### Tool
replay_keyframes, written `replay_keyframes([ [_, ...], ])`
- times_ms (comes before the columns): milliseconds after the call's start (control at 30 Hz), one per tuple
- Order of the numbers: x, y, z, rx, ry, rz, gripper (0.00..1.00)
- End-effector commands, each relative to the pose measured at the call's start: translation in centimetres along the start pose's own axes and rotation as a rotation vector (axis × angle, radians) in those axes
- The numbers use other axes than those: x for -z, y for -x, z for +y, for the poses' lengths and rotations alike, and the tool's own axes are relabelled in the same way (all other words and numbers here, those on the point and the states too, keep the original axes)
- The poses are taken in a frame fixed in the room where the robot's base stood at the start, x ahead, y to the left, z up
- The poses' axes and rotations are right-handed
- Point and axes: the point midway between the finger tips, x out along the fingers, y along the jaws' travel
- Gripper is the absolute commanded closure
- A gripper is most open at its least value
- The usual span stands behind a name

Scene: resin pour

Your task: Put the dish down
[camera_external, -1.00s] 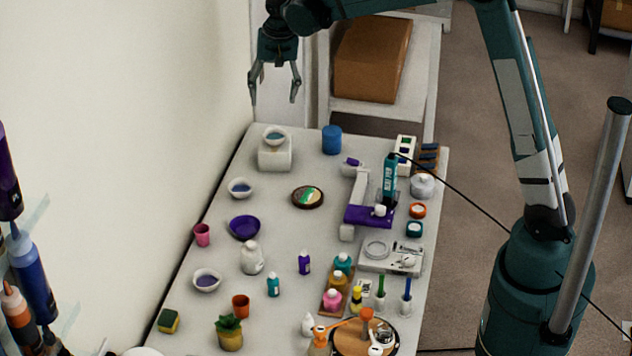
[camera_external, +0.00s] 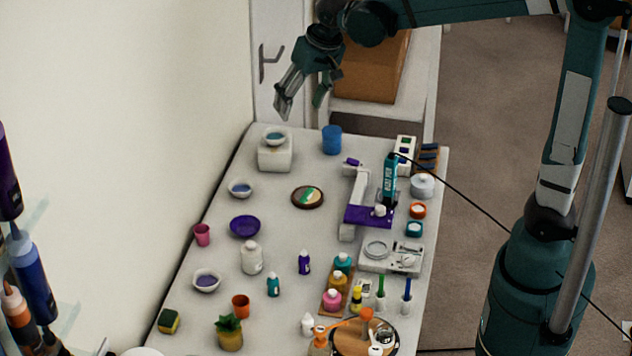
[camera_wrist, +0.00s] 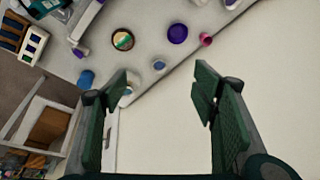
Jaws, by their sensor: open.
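A small white dish with blue inside (camera_external: 275,134) sits on a white block (camera_external: 275,156) at the table's far left end. A similar white dish (camera_external: 240,188) rests on the table in front of it, and also shows in the wrist view (camera_wrist: 159,65). A third pale dish with purple inside (camera_external: 207,281) lies nearer, and a purple dish (camera_external: 245,227) sits between these two. My gripper (camera_external: 301,104) is open and empty, in the air above and beyond the far table end. In the wrist view its fingers (camera_wrist: 162,82) are wide apart, and the left one partly covers the block.
A blue cup (camera_external: 332,140) stands near the block, and a pink cup (camera_external: 202,235) by the left edge. A round coaster (camera_external: 307,197) lies mid-table. A purple-and-white stand (camera_external: 368,214) with bottles and tools occupies the right. A wall borders the left; a cardboard box (camera_external: 371,68) is behind.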

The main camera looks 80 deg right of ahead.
Motion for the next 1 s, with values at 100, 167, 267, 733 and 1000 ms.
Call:
replay_keyframes([
  [100,-2.5,1.2,-0.1,0.016,0.056,0.017,0.41],
  [167,-3.8,1.8,-0.1,0.025,0.084,0.025,0.41],
  [267,-5.7,2.6,-0.1,0.038,0.131,0.040,0.41],
  [733,-15.1,5.2,0.8,0.099,0.352,0.114,0.41],
  [1000,-20.2,5.7,1.9,0.132,0.478,0.160,0.41],
])
